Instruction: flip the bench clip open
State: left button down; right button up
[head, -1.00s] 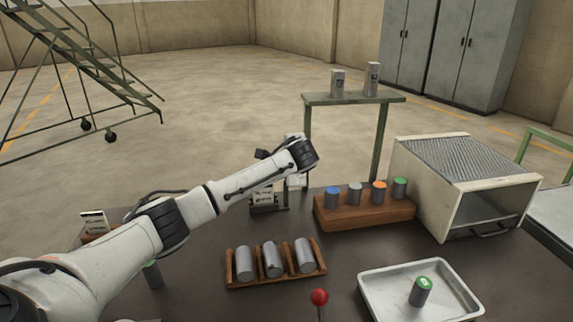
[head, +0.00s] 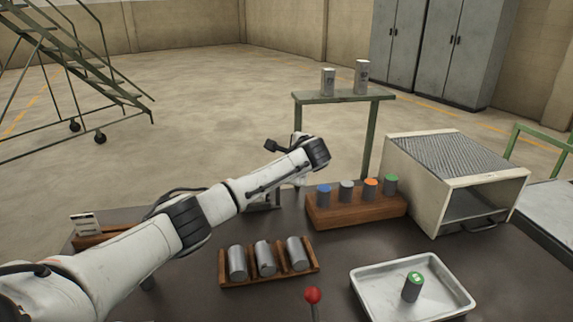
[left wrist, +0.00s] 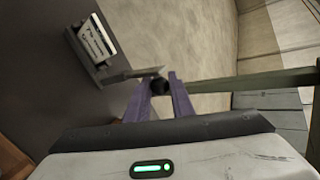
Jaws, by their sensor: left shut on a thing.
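The bench clip (left wrist: 112,76) shows in the left wrist view as a dark base with a flat metal bar, beside a white card with print (left wrist: 95,40). My left gripper (left wrist: 160,84) has purple fingers shut on a small round black knob (left wrist: 160,88) near the end of that bar. Whether the knob joins the bar is not clear. In the head view a small dark part of the clip (head: 264,205) shows below my left arm. The arm hides the rest of it and the gripper's fingers. My right gripper is not in view.
A wooden rack with several capped cylinders (head: 328,214) stands right of my left wrist. A rack of grey billets (head: 225,281), a red-knobbed lever (head: 313,296) and a metal tray (head: 362,299) are nearer. The furnace box (head: 432,190) stands at right.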

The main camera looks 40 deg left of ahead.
pick_arm(q)
jog(key=c, duration=1.5)
grip_release()
jog(key=shift+w, duration=0.1)
jog(key=shift+c, duration=0.2)
jog(key=shift+d, duration=0.15)
jog(key=v, duration=1)
jog(key=shift+b, duration=0.4)
